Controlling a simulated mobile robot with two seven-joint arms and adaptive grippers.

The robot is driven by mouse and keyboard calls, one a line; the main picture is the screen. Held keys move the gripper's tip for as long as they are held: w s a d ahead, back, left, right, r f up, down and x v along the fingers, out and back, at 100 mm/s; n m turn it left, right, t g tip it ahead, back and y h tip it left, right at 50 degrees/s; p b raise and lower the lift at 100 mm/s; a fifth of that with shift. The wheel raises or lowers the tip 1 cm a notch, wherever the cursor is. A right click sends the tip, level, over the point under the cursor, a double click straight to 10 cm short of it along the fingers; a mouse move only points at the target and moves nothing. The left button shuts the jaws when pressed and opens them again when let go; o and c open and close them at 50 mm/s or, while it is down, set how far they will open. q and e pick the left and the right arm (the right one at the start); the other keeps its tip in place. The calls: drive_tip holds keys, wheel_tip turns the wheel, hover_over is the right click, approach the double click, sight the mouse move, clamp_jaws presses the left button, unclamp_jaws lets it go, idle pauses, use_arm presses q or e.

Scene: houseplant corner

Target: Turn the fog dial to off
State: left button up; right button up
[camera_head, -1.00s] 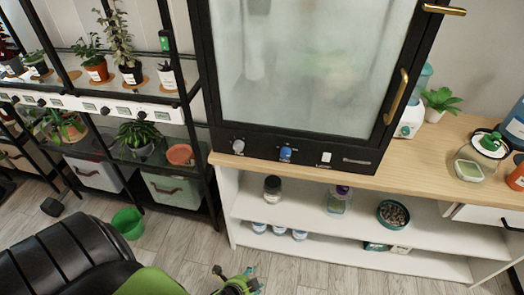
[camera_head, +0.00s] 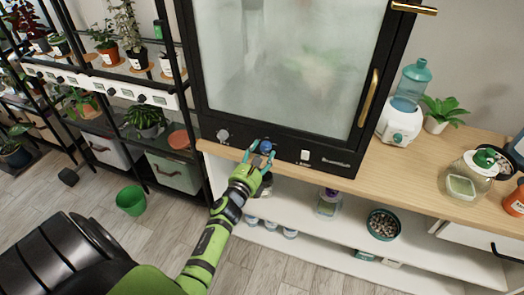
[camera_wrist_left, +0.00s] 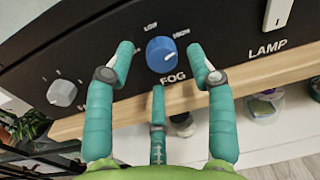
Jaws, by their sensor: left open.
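The fog dial is a round blue knob (camera_head: 266,147) on the black lower panel of the frosted cabinet (camera_head: 290,70). In the left wrist view the blue fog dial (camera_wrist_left: 161,54) sits above the word FOG, with LOW and HIGH printed above it. Any further mark to its left is hidden behind a finger. I cannot tell clearly where its pointer aims. My left gripper (camera_head: 262,156) is open in front of the dial. Its teal fingers stand left, right and below the knob, seemingly without touching it. My right gripper is not in view.
A grey-white knob (camera_wrist_left: 62,92) is left of the fog dial and the white LAMP switch (camera_wrist_left: 277,14) right of it. The wooden counter edge (camera_head: 330,172) runs just below the panel. A plant rack (camera_head: 110,85) stands left; a teal-topped humidifier (camera_head: 405,105) stands right.

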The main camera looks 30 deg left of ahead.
use_arm(q)
drive_tip(key=shift+w+a, duration=0.1)
drive_tip(key=shift+w, duration=0.6)
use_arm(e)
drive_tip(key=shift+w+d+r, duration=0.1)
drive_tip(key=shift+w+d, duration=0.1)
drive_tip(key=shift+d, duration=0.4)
use_arm(q)
clamp_jaws()
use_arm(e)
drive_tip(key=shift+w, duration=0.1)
